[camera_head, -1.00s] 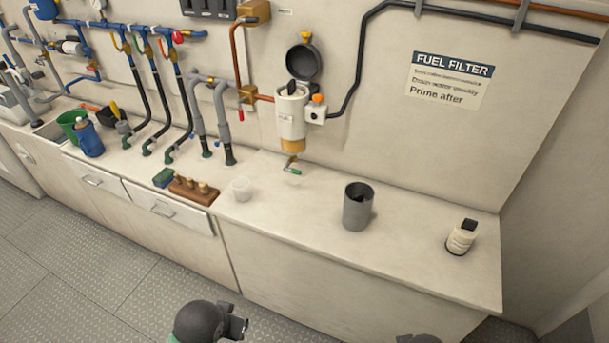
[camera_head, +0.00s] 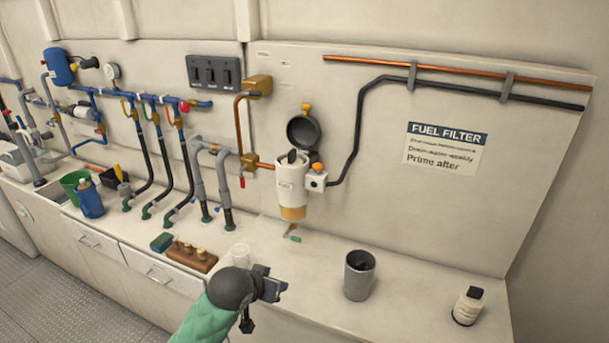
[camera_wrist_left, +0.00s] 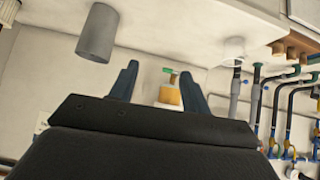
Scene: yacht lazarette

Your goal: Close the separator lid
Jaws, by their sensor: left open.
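The separator (camera_head: 291,187) is a white cylinder with an amber bowl, mounted on the wall. Its round dark lid (camera_head: 303,133) stands open, tipped up against the wall behind the body, with an orange knob at its top. A dark piece shows in the separator's open top. My left gripper (camera_head: 277,289) is open and empty, over the counter, lower and nearer than the separator. In the left wrist view, the amber bowl (camera_wrist_left: 170,97) shows between the two open fingers, apart from them; my gripper housing hides the upper separator. My right gripper is out of view.
A grey cup (camera_head: 359,275) and a white bottle (camera_head: 467,306) stand on the counter to the right. A clear cup (camera_head: 238,255) and a wooden rack (camera_head: 192,256) are left of my gripper. A valve box (camera_head: 316,181) with an orange knob adjoins the separator.

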